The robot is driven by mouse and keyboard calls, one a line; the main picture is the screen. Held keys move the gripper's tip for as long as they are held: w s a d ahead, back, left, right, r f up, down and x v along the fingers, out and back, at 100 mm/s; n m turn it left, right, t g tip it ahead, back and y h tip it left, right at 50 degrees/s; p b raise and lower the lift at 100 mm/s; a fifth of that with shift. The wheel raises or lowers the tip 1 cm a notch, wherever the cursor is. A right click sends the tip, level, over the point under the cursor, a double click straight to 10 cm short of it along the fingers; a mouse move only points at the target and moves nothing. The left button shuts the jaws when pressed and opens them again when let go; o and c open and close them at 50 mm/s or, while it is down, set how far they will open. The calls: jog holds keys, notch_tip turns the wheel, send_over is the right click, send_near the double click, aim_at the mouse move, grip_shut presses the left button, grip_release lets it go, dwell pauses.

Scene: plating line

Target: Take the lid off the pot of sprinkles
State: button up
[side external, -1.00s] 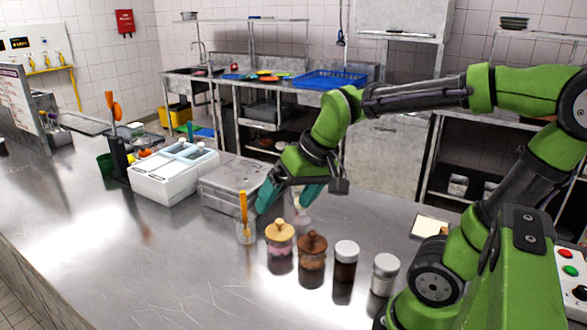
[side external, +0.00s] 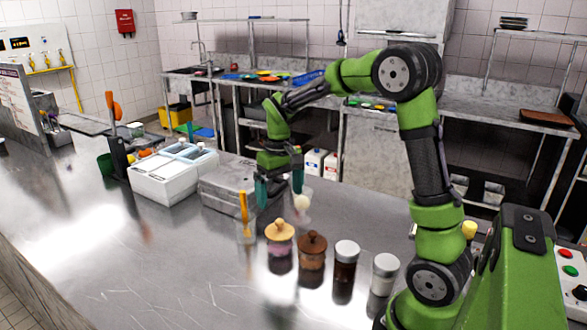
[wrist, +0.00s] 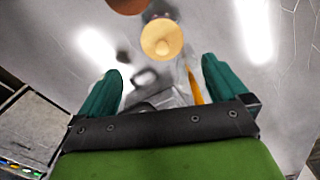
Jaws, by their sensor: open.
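The pot of sprinkles (side external: 280,252) is a clear jar with pink and dark contents, upright on the steel counter. Its pale wooden lid (side external: 279,229), with a round knob, is on it. My gripper (side external: 280,190) points down with its teal fingers apart and empty, above and behind the pot in the side view. In the wrist view, the pale lid (wrist: 161,40) lies ahead of the open fingers (wrist: 161,70), apart from both. The pot's body is mostly hidden beneath the lid there.
A brown-lidded jar (side external: 312,250) and two metal-capped jars (side external: 345,262) (side external: 384,272) stand in a row to the right. An orange-handled utensil (side external: 244,210) stands in a holder to the left. A grey lidded container (side external: 225,188) is behind. The front counter is clear.

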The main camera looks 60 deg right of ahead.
aim_at(279, 221)
notch_tip(279, 221, down, 10)
jog(key=shift+w+a+r, duration=0.1)
jog(key=shift+w+r, duration=0.05)
jog(key=shift+r, duration=0.1)
jog(key=c, duration=1)
jog(key=shift+r, duration=0.15)
